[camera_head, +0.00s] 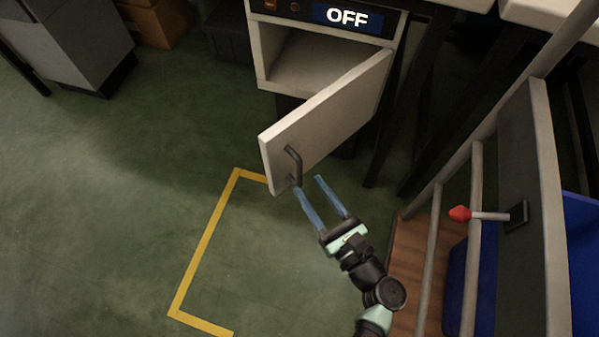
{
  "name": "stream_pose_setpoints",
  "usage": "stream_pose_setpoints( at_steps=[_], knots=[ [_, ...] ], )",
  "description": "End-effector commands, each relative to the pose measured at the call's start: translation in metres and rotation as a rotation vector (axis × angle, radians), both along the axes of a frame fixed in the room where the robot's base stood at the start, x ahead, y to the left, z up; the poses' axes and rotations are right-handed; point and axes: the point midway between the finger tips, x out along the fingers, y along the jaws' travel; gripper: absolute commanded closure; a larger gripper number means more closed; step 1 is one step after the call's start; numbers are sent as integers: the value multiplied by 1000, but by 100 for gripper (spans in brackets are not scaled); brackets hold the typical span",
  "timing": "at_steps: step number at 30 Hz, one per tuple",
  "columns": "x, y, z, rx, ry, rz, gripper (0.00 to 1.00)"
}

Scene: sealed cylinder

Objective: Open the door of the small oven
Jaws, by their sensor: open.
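The small oven (262,50) stands at the top middle, with a panel reading OFF (347,17). Its pale door (335,112) is swung well open, hinged on the right side, and part of the inside shows. The dark bar handle (294,166) is near the door's free edge. My gripper (308,183) is open, with two long blue fingers just below the handle. The left fingertip appears close to the handle's lower end; I cannot tell whether they touch. Nothing shows between the fingers.
Dark table legs stand right of the oven. Yellow tape (207,248) marks the green floor.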

Motion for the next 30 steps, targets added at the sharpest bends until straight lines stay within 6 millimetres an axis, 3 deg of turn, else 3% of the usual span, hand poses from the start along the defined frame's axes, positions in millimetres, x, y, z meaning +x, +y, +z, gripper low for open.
stream_pose_setpoints(
  at_steps=[3,9,21,28,30],
  knots=[
    [20,13,-3,-3,-3,4,54],
    [41,24,-1,-3,-2,0,54],
    [47,28,0,-2,0,0,54],
    [47,28,0,-2,0,0,96],
    [47,28,0,-2,0,0,100]
  ],
)
